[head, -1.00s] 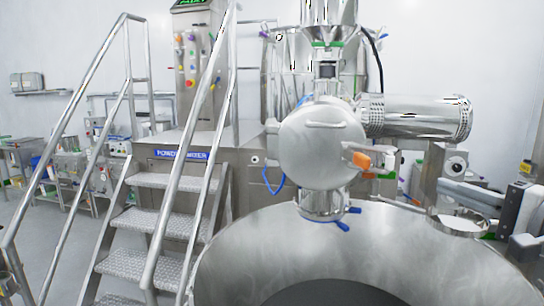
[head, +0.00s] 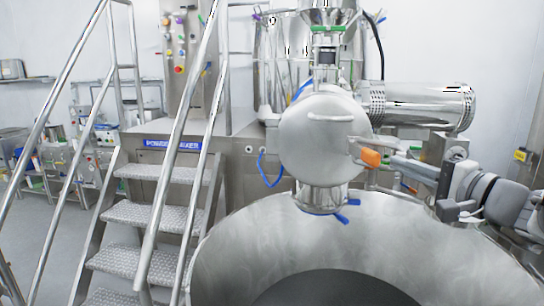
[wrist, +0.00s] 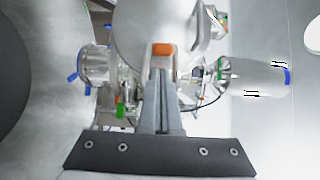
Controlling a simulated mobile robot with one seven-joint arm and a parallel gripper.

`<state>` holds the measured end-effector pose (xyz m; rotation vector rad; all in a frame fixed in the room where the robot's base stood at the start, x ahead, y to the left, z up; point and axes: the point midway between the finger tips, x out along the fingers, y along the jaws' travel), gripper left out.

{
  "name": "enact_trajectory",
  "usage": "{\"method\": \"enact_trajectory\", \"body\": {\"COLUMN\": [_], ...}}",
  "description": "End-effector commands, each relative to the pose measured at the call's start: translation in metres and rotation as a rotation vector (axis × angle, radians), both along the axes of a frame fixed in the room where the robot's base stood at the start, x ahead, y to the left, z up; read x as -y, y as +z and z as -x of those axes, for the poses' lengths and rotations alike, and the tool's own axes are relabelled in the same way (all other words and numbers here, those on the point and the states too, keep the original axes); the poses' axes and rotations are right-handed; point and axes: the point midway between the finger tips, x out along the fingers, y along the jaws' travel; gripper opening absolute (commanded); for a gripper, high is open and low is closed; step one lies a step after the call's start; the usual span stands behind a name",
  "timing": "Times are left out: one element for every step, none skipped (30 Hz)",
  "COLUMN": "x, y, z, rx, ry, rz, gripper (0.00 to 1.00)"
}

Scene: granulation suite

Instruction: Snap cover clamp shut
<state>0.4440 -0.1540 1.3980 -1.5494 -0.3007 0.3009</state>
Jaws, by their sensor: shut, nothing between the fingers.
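The round steel cover (head: 322,138) has a bar handle across its upper front and faces me above the large bowl. The cover clamp has an orange grip (head: 371,158) at the cover's right edge and sticks out to the right. The orange grip also shows in the wrist view (wrist: 163,49), straight beyond my fingertips. My gripper (head: 394,163) reaches in from the right, with its fingers shut and empty. Its tips are at the orange grip's right end; I cannot tell whether they touch. In the wrist view my shut fingers (wrist: 162,73) partly hide the clamp.
The large steel bowl (head: 225,245) fills the lower middle. A perforated steel cylinder (head: 420,104) juts right above the clamp. Steps with railings (head: 150,213) stand at the left. A blue-handled fitting (head: 322,198) hangs below the cover.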

Motion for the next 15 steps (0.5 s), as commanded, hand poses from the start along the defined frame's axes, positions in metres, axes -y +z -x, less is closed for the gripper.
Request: {"method": "enact_trajectory", "body": {"x": [-0.004, -0.005, -0.007, -0.008, -0.009, -0.01, -0.01, -0.011, -0.011, -0.011, -0.012, -0.012, -0.012, -0.012, -0.011], "y": [0.001, 0.001, 0.001, 0.001, 0.0, 0.0, 0.001, 0.001, 0.0, 0.0, 0.0, 0.0, 0.0, 0.0, 0.0], "z": [-0.007, -0.011, -0.016, -0.019, -0.021, -0.024, -0.025, -0.026, -0.027, -0.028, -0.028, -0.028, -0.028, -0.028, -0.028], "rx": [-0.002, -0.001, -0.001, -0.002, -0.002, -0.001, 0.0, 0.0, 0.0, 0.0, 0.0, 0.0, 0.0, 0.0, 0.0], "ry": [0.003, 0.003, 0.002, 0.002, 0.001, 0.001, 0.001, 0.001, 0.0, 0.0, 0.0, 0.0, 0.0, 0.0, 0.0], "rz": [0.0, -0.001, -0.001, 0.0, 0.0, 0.0, 0.0, 0.0, 0.001, 0.001, 0.001, 0.001, 0.001, 0.001, 0.001], "gripper": [0.0, 0.0, 0.0, 0.0, 0.0, 0.0, 0.0, 0.0, 0.0, 0.0, 0.0, 0.0, 0.0, 0.0, 0.0]}}
